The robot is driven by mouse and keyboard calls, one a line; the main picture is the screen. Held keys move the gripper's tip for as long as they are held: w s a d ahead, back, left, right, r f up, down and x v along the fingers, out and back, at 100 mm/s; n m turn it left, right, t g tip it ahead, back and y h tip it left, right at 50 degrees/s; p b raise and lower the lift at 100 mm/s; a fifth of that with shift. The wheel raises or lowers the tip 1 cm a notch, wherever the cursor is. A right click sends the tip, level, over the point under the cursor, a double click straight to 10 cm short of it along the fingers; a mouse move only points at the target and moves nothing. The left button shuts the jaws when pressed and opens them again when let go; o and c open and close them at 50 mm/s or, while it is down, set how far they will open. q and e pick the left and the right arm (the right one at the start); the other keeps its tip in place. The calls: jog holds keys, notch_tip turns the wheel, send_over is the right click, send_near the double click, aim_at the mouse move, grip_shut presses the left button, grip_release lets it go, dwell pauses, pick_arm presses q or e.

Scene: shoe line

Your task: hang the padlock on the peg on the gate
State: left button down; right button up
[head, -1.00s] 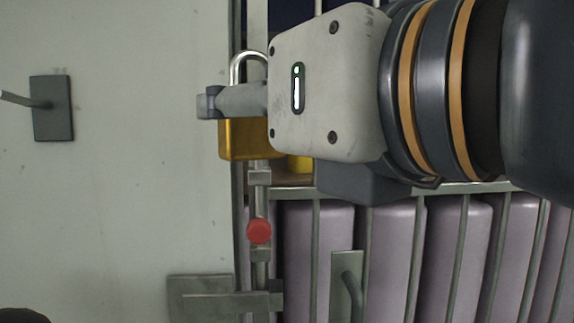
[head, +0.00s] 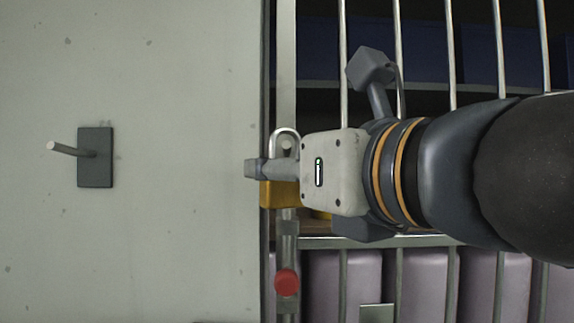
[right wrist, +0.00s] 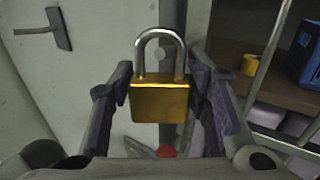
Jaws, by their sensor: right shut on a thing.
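The padlock has a brass-yellow body (head: 279,195) and a silver U-shaped shackle (head: 283,135) pointing up. My right gripper (head: 254,169) is shut on its body, shown between both fingers in the right wrist view (right wrist: 160,102). The padlock hangs upright in front of the gate's left edge, its body partly hidden by the gripper in the head view. The peg also shows at upper left in the right wrist view (right wrist: 35,31). My left gripper is out of view.
The barred gate (head: 343,65) fills the right side, with a red knob (head: 286,282) on its upright below the padlock. Behind the bars are a brown shelf and mauve bins (head: 425,285). The pale panel (head: 180,120) between padlock and peg is clear.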

jog(key=shift+w+f, duration=0.25)
jog(key=shift+w, duration=0.8)
jog(key=shift+w+f, duration=0.2)
jog(key=shift+w, duration=0.85)
jog(key=o, duration=1.4)
jog(key=shift+f, duration=0.1)
jog(key=v, duration=1.2)
